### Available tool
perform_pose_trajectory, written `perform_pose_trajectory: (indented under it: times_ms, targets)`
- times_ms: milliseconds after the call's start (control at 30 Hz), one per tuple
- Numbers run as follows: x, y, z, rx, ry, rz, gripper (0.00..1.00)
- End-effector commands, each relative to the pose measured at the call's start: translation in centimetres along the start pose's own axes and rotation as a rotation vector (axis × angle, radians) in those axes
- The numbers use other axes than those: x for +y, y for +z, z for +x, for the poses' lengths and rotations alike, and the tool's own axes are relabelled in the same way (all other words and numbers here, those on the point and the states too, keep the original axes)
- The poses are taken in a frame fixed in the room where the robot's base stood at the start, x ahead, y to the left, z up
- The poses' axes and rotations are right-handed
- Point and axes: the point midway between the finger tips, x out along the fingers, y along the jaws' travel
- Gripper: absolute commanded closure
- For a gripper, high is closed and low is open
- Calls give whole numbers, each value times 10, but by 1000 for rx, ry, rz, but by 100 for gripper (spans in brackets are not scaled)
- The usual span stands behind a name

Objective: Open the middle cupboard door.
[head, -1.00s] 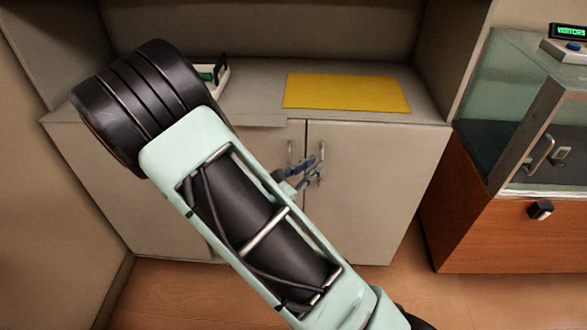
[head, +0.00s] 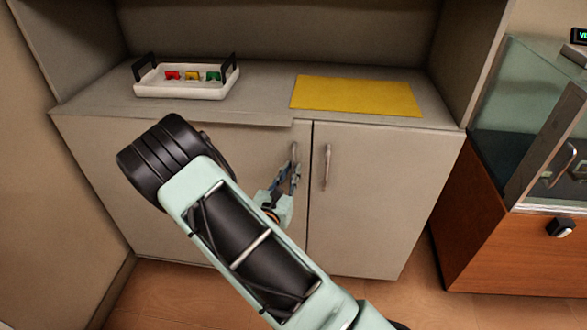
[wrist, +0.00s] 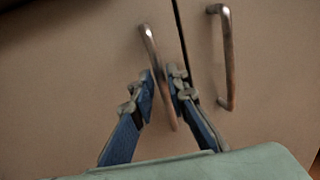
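A pale cupboard has a left door (head: 250,140) and a right door (head: 375,180), with a narrow gap between them. Each door has an upright metal bar handle near the gap. My gripper (head: 290,172) is at the left door's handle (head: 294,152). In the wrist view the blue fingers (wrist: 164,90) stand on either side of the left handle (wrist: 152,52), around its lower part, apart from each other and open. The right handle (wrist: 226,50) is free, right of the fingers. My arm hides much of the left door, so I cannot tell whether another door seam lies behind it.
A white tray (head: 190,92) with small coloured pieces and a yellow mat (head: 355,96) lie on the countertop. A glass case on a wooden base (head: 500,235) stands at right. A wall (head: 40,200) is at left. Floor shows in front of the cupboard.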

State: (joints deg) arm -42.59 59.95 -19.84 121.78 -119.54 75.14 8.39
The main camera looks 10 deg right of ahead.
Motion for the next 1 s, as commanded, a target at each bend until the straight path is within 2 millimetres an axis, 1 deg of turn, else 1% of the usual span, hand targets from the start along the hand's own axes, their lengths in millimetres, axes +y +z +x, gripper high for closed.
perform_pose_trajectory:
  times_ms: [33, 100, 233, 500, 567, 633, 667, 1000]
  targets:
    - [0, -1, 7, -1, -1, 1, 86]
    - [0, -1, 14, -1, -1, 1, 86]
    - [0, 0, 22, 0, -1, 0, 86]
    - [0, 0, 23, 0, 0, 0, 86]
    - [0, 0, 23, 0, 0, 0, 91]
    - [0, 0, 23, 0, 0, 0, 99]
    - [0, 0, 22, 0, 0, 0, 100]
    - [0, 0, 22, 0, 0, 0, 100]
